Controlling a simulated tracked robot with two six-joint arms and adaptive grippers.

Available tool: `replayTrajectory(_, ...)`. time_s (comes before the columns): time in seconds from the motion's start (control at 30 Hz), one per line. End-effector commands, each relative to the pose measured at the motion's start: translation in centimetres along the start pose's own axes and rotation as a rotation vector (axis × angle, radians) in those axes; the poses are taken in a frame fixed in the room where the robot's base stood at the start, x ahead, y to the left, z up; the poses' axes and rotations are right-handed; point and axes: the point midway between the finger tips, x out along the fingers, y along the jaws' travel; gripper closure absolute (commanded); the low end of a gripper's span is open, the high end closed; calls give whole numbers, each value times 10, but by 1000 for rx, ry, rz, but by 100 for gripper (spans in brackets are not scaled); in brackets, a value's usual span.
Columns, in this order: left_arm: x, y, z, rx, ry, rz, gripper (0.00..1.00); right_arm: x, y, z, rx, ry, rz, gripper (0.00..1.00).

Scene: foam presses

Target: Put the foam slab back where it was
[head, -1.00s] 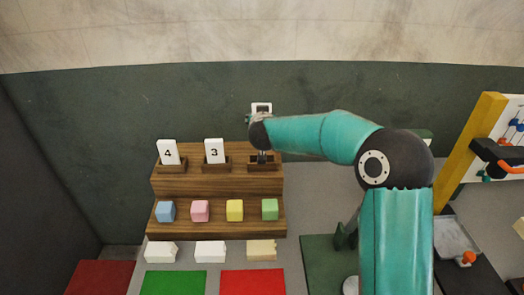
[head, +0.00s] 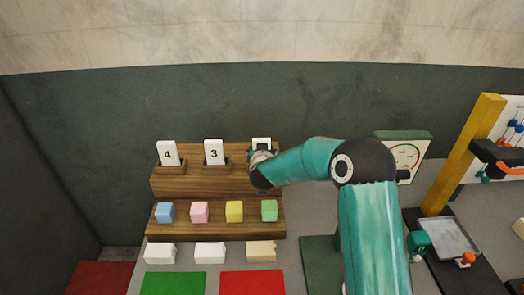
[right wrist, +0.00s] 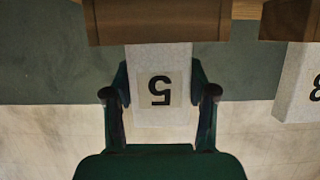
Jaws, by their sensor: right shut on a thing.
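A white slab marked 5 (right wrist: 160,85), probably the foam slab, is between the two fingers of my right gripper (right wrist: 160,105). It appears upside down in the right wrist view, and its lower end meets a brown wooden holder (right wrist: 157,22). I cannot tell whether it is seated in the slot. In the head view only the top of the slab (head: 262,143) shows above my right gripper (head: 262,157), at the right end of the wooden stand's upper step (head: 205,187). My left gripper is not in view.
White slabs marked 4 (head: 168,153) and 3 (head: 214,151) stand in holders to the left. Blue, pink, yellow and green blocks (head: 269,210) line the lower step. Pale pieces (head: 210,252) lie in front. A dial gauge (head: 404,156) stands right.

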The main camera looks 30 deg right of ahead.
Motion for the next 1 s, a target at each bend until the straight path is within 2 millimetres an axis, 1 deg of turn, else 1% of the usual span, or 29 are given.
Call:
replayTrajectory(0.13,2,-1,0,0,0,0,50,1,0,2,0,0,0,71)
replayTrajectory(0.17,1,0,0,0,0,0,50,1,0,2,0,0,-1,40)
replayTrajectory(0.2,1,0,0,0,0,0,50,0,0,1,0,0,-1,34)
replayTrajectory(0.3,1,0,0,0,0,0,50,0,-1,1,-1,0,-1,19)
replayTrajectory(0.63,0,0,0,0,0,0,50,0,-1,0,-1,0,-1,19)
replayTrajectory(0.73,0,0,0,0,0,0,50,-4,-2,-1,-1,0,-2,19)
replayTrajectory(0.87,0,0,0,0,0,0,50,-20,-2,-2,-2,1,-3,19)
replayTrajectory(1.0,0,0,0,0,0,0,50,-46,-2,-2,-2,2,-5,19)
